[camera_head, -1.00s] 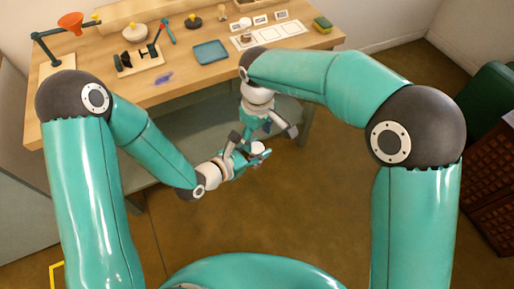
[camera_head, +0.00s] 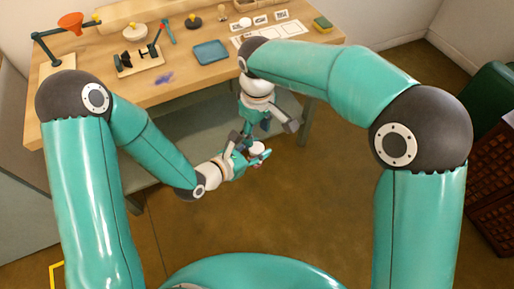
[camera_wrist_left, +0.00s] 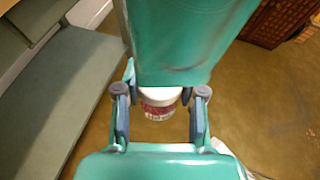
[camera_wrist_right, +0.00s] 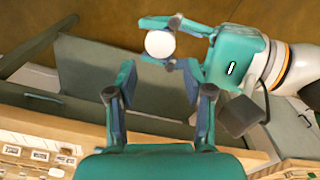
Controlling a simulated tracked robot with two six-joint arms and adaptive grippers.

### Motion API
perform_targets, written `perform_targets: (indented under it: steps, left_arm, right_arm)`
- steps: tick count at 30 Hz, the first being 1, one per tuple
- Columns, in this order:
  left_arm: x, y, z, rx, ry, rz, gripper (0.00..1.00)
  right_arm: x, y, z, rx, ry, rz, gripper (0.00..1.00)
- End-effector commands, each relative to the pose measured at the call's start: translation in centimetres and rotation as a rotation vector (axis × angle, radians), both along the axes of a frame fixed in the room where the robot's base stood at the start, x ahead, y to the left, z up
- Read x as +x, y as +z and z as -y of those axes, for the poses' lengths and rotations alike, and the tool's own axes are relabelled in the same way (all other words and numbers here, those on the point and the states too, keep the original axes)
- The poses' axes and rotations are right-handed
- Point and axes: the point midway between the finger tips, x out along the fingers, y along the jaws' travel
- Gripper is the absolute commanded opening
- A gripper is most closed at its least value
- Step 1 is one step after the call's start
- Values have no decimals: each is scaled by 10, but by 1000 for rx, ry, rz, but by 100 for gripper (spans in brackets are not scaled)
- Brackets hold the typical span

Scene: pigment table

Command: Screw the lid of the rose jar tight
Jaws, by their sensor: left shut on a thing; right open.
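The rose jar (camera_wrist_left: 158,110) shows in the left wrist view with rose-red contents and a white lid (camera_wrist_left: 160,94) on top. How tight the lid sits cannot be told. My left gripper (camera_head: 257,154) is shut on the jar's body and holds it in the air in front of the table. In the right wrist view the round white lid (camera_wrist_right: 160,44) faces me between the left gripper's fingers. My right gripper (camera_wrist_right: 158,94) is open and empty, its fingers pointing toward the lid from above. It seems clear of the lid.
The wooden table (camera_head: 205,82) stands behind my grippers. The floor (camera_head: 290,215) below the jar is clear. A green chair (camera_head: 493,100) stands at the right.

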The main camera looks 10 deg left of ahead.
Motion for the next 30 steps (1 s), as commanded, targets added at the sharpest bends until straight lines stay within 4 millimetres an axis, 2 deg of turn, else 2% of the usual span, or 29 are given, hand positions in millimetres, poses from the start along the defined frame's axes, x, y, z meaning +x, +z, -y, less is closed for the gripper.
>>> perform_targets:
  steps: [6, 12, 18, 25, 30]
  left_arm:
    - [0, 0, 0, -1, 0, 1, 0]
    - [0, 0, 0, -1, 0, 1, 0]
    - [0, 0, 0, -1, 0, 1, 0]
    - [0, 0, 0, -1, 0, 1, 0]
    - [0, 0, 0, -1, 0, 1, 0]
  right_arm:
    - [-1, -34, 0, -2, -1, -5, 52]
    - [-1, -58, 0, -1, 1, -3, 52]
    - [0, -66, 0, 1, 0, -2, 52]
    - [0, -66, -1, 2, 0, -1, 52]
    - [0, -66, -1, 1, 0, -1, 25]
